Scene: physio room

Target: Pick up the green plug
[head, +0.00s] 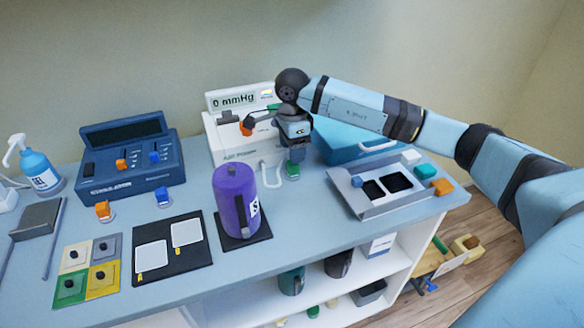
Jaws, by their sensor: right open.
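The green plug (292,170) stands on the table in front of the white "0 mmHg" device. My right gripper (295,159) points down directly above it, with its fingers close to the plug's top. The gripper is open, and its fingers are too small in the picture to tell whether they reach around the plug. The gripper's underside partly hides the plug. My left gripper is not in view.
A purple bottle (237,203) stands just left and in front of the green plug. An orange plug (103,210) and a blue plug (162,197) stand further left. A grey tray (376,208) lies to the right. The white device (222,150) stands close behind.

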